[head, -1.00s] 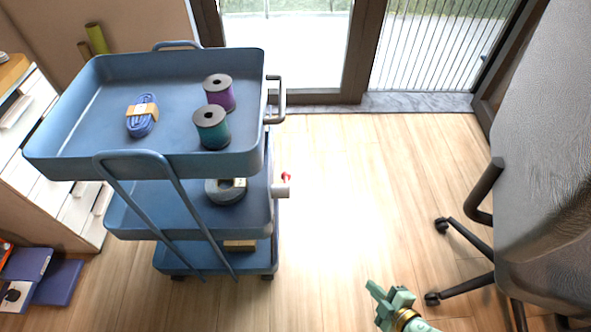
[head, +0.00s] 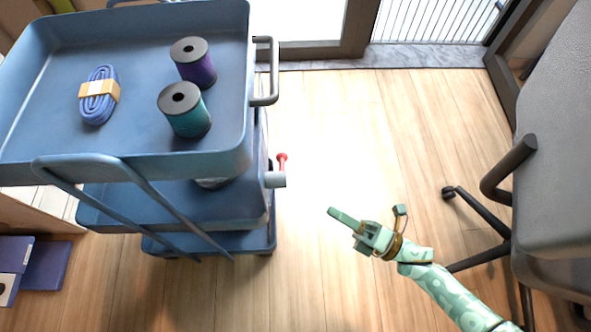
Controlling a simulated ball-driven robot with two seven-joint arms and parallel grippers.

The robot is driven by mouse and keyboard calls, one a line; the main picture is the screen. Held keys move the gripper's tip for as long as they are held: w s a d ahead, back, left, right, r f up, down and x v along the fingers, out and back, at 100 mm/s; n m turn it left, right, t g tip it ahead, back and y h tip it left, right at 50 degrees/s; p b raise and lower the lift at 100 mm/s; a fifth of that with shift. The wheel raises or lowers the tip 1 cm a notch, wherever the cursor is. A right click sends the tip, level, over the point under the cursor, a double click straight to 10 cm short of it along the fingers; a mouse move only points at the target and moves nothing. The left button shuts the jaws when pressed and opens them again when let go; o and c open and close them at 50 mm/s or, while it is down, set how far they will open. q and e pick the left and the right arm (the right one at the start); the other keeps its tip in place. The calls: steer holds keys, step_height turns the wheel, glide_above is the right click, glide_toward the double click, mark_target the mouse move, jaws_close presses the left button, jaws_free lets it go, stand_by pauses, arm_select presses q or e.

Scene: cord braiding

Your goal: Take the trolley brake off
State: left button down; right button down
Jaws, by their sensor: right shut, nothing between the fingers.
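The blue three-tier trolley (head: 215,160) stands at the left of the head view. A red-tipped lever (head: 282,160) stands up from a grey cylindrical mount (head: 275,180) on the trolley's right side, below the grey handle (head: 266,72). It looks like the brake, though no label shows. My right gripper (head: 344,217) is shut and empty. It points left over the bare floor, to the right of and lower in the picture than the red lever, clearly apart from it. My left gripper is not in view.
The top tray holds a purple spool (head: 193,62), a teal spool (head: 184,108) and a banded blue cord bundle (head: 99,95). A grey office chair (head: 560,150) stands at the right. Wooden floor (head: 370,130) between trolley and chair is clear.

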steer(key=shift+a, duration=0.1)
